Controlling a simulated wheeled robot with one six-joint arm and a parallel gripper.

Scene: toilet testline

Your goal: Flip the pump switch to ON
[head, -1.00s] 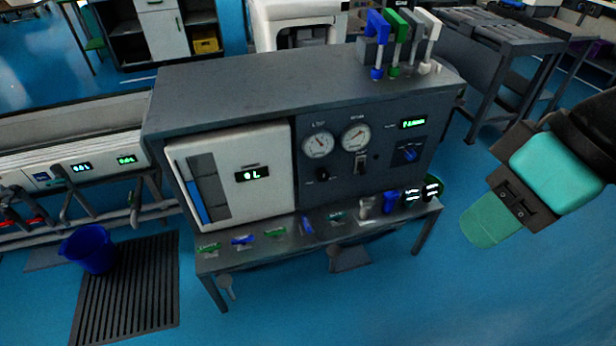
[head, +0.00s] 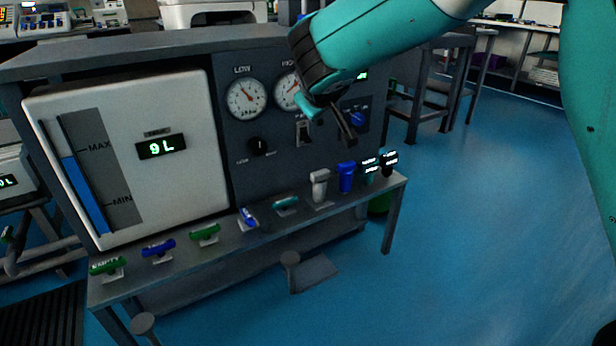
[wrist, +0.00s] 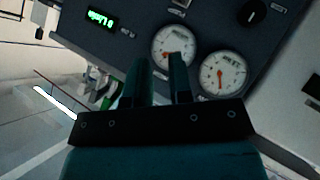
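The grey control panel (head: 232,165) carries a pale upright toggle lever (head: 303,131) below the gauges, a black rotary knob (head: 259,146) to its left and a blue knob (head: 357,118) to its right. Their labels are too small to read, so I cannot tell for certain which is the pump switch. My gripper (head: 330,122) hangs in front of the panel's right part, close to the toggle lever and partly covering this area. In the wrist view my gripper (wrist: 162,72) has its two dark fingers apart with nothing between them. The black knob (wrist: 252,12) shows at the top right there.
Two round gauges (head: 246,98) sit above the controls. A white tank front (head: 140,165) reads 9 L. A shelf (head: 230,250) with several small coloured valves and upright fittings juts out below the panel. Blue floor (head: 480,220) is clear at right.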

